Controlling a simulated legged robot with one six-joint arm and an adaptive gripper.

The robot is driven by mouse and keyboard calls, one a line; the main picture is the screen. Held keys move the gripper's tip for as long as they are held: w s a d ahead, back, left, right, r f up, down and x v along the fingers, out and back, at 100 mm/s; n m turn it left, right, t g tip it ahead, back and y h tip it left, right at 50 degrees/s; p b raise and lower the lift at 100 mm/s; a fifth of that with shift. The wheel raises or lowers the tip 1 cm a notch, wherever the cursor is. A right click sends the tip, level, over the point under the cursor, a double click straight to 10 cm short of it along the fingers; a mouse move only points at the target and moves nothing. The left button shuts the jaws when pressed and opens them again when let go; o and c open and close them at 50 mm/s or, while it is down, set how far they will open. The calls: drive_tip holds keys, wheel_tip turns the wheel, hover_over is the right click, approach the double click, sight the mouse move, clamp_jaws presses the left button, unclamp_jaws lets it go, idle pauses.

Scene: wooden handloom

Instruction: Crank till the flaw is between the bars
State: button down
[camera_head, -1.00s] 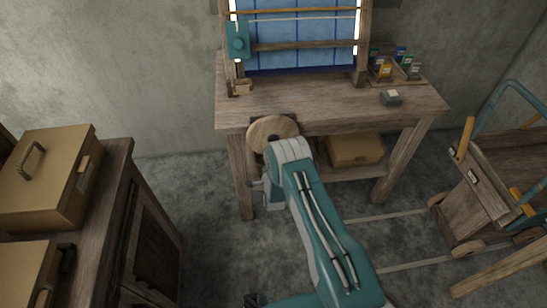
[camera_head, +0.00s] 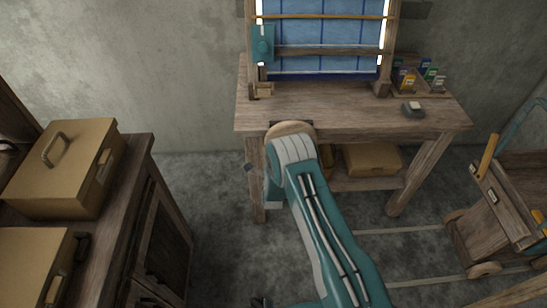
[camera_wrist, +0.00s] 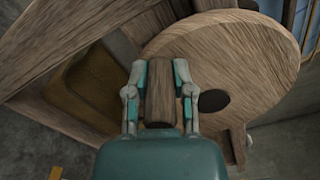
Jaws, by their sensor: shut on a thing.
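The blue cloth (camera_head: 325,35) hangs in the upright loom frame at the back of the bench, with a thin ochre bar (camera_head: 325,17) above and a thicker brown bar (camera_head: 330,51) below. I cannot make out a flaw in the visible cloth. The round wooden crank wheel (camera_head: 287,128) is at the bench's front edge, partly hidden by my arm. In the wrist view it fills the upper right (camera_wrist: 235,55). My gripper (camera_wrist: 160,72) is shut on the wooden crank handle (camera_wrist: 160,100), one finger on each side. In the head view my arm hides the gripper.
The wooden bench (camera_head: 350,108) holds a rack of coloured spools (camera_head: 420,78) and a small grey device (camera_head: 413,109) on the right. A cabinet with tan cases (camera_head: 65,165) stands left. A wooden cart (camera_head: 500,205) stands right. A tan box (camera_head: 370,158) is on the bench's lower shelf.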

drive_tip(key=shift+w+a+r+m, duration=0.1)
drive_tip(key=shift+w+r+m, duration=0.1)
drive_tip(key=shift+r+m, duration=0.4)
drive_tip(key=shift+a+r, duration=0.1)
drive_tip(key=shift+r, duration=0.4)
drive_tip(key=shift+c, duration=2.4)
unclamp_jaws()
drive_tip(key=shift+f, duration=0.15)
drive_tip(key=shift+s, duration=0.1)
